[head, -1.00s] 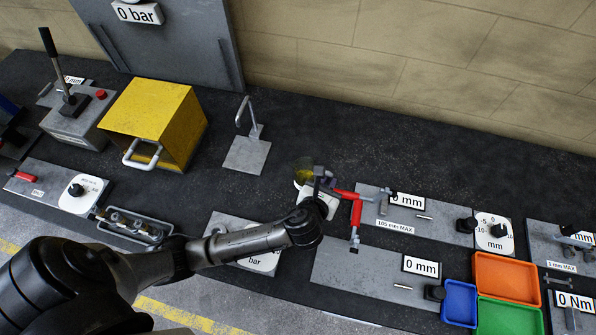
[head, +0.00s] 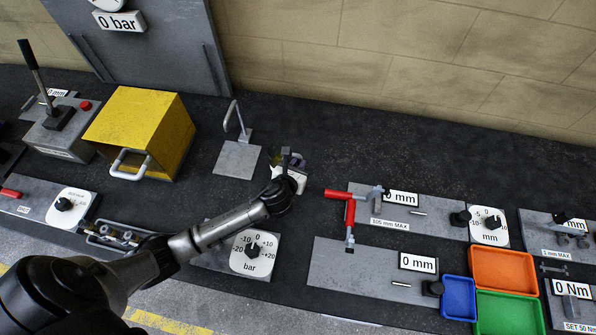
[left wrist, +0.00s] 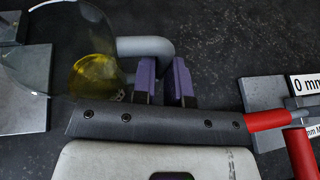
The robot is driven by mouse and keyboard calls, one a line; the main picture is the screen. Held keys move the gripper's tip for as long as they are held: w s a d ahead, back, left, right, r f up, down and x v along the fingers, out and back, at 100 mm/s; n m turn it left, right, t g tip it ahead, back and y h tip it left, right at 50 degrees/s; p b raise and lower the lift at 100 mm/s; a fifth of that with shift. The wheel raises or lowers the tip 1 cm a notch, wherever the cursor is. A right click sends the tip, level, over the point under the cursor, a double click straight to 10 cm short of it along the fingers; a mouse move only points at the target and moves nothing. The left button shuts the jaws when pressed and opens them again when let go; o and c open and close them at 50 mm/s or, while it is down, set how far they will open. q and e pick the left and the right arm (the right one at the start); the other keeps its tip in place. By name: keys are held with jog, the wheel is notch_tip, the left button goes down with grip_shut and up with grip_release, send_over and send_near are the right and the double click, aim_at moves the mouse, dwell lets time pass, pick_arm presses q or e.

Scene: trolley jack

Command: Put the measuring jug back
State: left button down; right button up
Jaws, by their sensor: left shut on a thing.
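The measuring jug is clear, with yellow liquid (left wrist: 90,75) low inside and a grey handle (left wrist: 145,47). In the left wrist view it fills the upper left. My left gripper (left wrist: 165,78) has its purple fingers shut on the handle. In the head view my left gripper (head: 287,163) largely hides the jug (head: 276,158). In the left wrist view a grey plate (left wrist: 28,95) shows behind and through the jug. My right gripper is not in view.
A yellow box (head: 140,125) stands left of the plate. A red-handled tool (head: 349,212) and gauge plates (head: 340,272) lie to the right, near blue (head: 458,298), orange (head: 503,270) and green (head: 508,310) trays. The dark bench behind the jug is clear.

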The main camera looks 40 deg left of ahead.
pick_arm(q)
jog(key=shift+f+b, duration=0.35)
jog(key=shift+f, duration=1.6)
jog(key=shift+f, duration=0.1)
jog(key=c, duration=1.1)
grip_release()
jog(key=shift+c, duration=0.2)
jog(key=shift+r, duration=0.2)
jog(key=p+v, duration=0.1)
jog(key=v, duration=0.9)
jog(key=shift+s, duration=0.3)
jog(key=shift+s+d+r, duration=0.25)
jog(key=shift+s, duration=0.4)
